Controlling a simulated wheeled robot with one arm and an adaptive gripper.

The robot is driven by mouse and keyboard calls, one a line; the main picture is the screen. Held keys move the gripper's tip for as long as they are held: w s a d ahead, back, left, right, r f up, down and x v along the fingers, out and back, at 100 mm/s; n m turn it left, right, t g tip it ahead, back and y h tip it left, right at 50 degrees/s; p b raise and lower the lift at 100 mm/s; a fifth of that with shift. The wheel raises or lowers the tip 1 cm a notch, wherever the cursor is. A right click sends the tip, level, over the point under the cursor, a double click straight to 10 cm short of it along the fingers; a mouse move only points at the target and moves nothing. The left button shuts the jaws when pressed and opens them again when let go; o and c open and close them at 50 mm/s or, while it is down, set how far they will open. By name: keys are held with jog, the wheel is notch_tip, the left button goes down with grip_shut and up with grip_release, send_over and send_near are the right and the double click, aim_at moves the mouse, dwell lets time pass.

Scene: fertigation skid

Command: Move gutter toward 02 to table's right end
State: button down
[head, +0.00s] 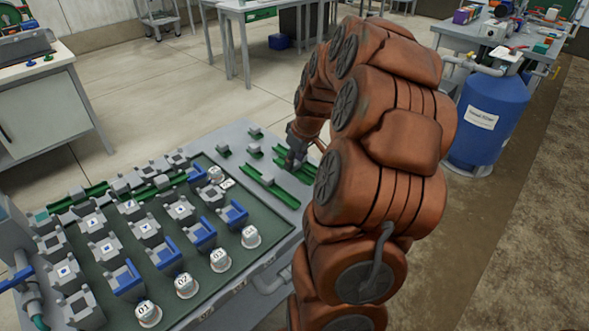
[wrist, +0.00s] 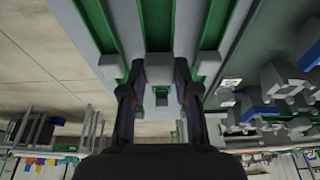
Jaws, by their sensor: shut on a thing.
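My gripper (head: 294,158) is at the far right end of the table, low over the green gutters. In the wrist view its fingers (wrist: 160,92) close on either side of a grey block (wrist: 158,62) on the middle green gutter (wrist: 158,25). That gutter also shows in the head view (head: 300,172), partly hidden by my arm. Another green gutter (head: 275,190) with a grey block lies beside it on the table. The cap marked 02 (head: 185,285) stands in the front row, between the caps marked 01 (head: 148,313) and 03 (head: 220,260).
The grey table (head: 232,134) carries a dark green board with blue holders (head: 166,257) and several grey blocks. More green gutter pieces (head: 80,200) lie along the back left. Small grey-and-green blocks (head: 255,150) stand near my gripper. A blue tank (head: 487,115) stands on the floor at right.

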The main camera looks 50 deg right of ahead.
aim_at(297, 164)
jog(key=shift+f, duration=1.7)
jog(key=shift+f, duration=0.1)
jog(key=shift+f, duration=0.1)
jog(key=c, duration=0.8)
grip_release()
jog(key=shift+c, duration=0.2)
